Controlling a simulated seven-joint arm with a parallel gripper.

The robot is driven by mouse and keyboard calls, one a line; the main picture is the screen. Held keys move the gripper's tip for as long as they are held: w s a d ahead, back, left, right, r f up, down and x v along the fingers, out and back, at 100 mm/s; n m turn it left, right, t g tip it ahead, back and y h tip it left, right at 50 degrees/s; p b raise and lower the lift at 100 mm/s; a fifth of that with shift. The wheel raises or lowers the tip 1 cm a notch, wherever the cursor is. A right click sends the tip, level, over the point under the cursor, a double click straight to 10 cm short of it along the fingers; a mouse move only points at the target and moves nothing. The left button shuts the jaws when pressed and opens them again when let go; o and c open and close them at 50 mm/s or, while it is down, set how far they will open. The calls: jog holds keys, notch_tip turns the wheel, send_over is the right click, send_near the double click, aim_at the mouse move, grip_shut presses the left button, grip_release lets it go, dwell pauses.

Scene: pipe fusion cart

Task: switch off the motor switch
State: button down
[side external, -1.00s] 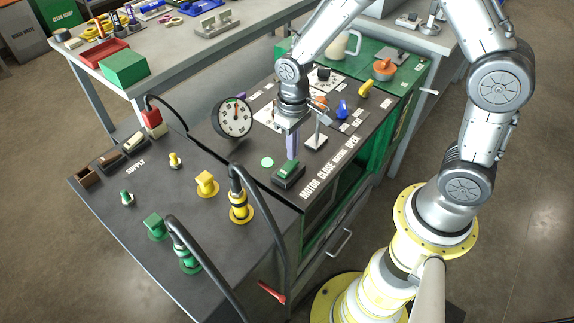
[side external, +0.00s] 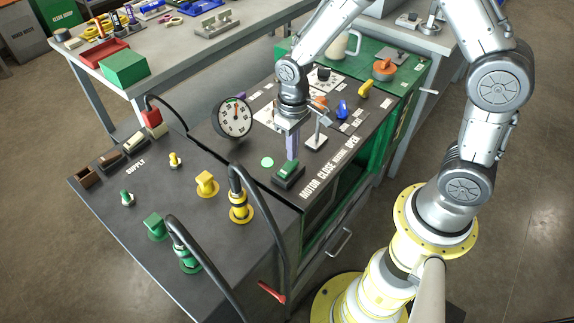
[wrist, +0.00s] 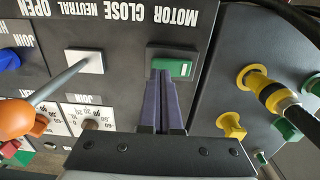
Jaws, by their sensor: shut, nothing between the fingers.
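The motor switch (side external: 288,171) is a green rocker in a dark housing beside the printed word MOTOR on the black cart top. In the wrist view the green rocker (wrist: 174,68) shows just beyond my fingertips, with a small white mark at its right end. My gripper (side external: 291,157) is shut and empty, with its purple fingers pointing down at the switch. In the wrist view the fingertips (wrist: 161,74) overlap the switch's near edge. I cannot tell whether they touch the rocker.
An orange-knobbed lever (wrist: 17,118) on a white base stands close to my gripper. A round gauge (side external: 233,118) and a green indicator (side external: 267,162) are to the left in the side view.

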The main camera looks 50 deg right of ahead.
jog(key=shift+f, duration=0.9)
dwell(0.4)
jog(key=shift+r, duration=3.55)
jog(key=s+d+r+t, duration=0.1)
jog(key=s+r+t, duration=0.15)
jog(key=r, duration=0.55)
jog(key=s+d+r+t, duration=0.2)
jog(key=s+r, duration=0.2)
jog(key=r, duration=0.3)
jog(key=s+t, duration=0.1)
jog(key=s, duration=1)
jog(key=shift+s+d+r, duration=0.25)
jog(key=shift+s+d, duration=0.05)
jog(key=shift+d, duration=0.15)
